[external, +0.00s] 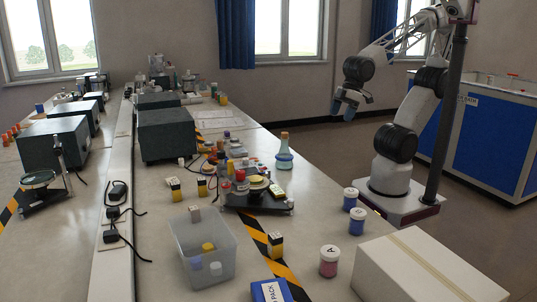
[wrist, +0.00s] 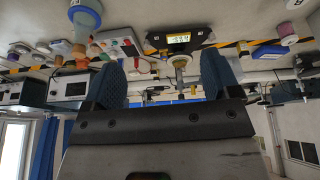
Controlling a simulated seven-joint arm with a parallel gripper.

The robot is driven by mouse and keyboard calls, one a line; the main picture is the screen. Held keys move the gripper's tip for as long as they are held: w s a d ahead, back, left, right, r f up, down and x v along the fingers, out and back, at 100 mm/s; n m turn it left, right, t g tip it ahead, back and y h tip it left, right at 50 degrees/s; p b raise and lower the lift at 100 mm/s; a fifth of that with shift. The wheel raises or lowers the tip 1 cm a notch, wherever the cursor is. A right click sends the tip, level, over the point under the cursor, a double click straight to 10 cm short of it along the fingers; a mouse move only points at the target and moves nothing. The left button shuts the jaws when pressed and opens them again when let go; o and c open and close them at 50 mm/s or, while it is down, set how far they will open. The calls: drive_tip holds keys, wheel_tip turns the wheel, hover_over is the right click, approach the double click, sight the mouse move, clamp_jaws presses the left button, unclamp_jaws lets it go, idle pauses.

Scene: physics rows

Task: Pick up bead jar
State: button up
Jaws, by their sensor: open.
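Three small white-lidded jars stand on the bench in the external view. One has pink-red contents and a letter A on its lid (external: 329,262); a blue jar (external: 356,222) and another blue jar (external: 350,199) stand behind it. I cannot tell which one is the bead jar. My gripper (external: 346,105) is raised in the air behind the jars, beyond the bench's right side, away from all of them. In the wrist view my gripper (wrist: 161,82) shows two blue fingers spread apart with nothing held between them.
A white cardboard box (external: 425,272) sits at the front right, close to the jar marked A. A clear bin (external: 208,250), a black scale device (external: 258,202) and a flask (external: 284,155) stand on the bench. Black-and-yellow tape (external: 286,272) crosses the bench; its right edge drops to the floor.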

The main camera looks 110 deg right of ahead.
drive_tip(key=w+a+f+n+t+y, duration=0.1)
drive_tip(key=w+a+f+n+t, duration=0.2)
drive_tip(key=f, duration=0.4)
drive_tip(key=n+t+y, duration=0.3)
drive_tip(key=t+y, duration=0.1)
drive_tip(key=y, duration=0.2)
approach(352, 194)
drive_tip(key=shift+w+d+f, duration=0.2)
drive_tip(key=shift+d+f, duration=0.85)
drive_tip(key=shift+d, duration=0.1)
drive_tip(key=shift+s+a+f+y, duration=0.3)
drive_tip(key=shift+s+a, duration=0.05)
drive_tip(key=shift+x, duration=1.3)
drive_tip(key=shift+x, duration=2.6)
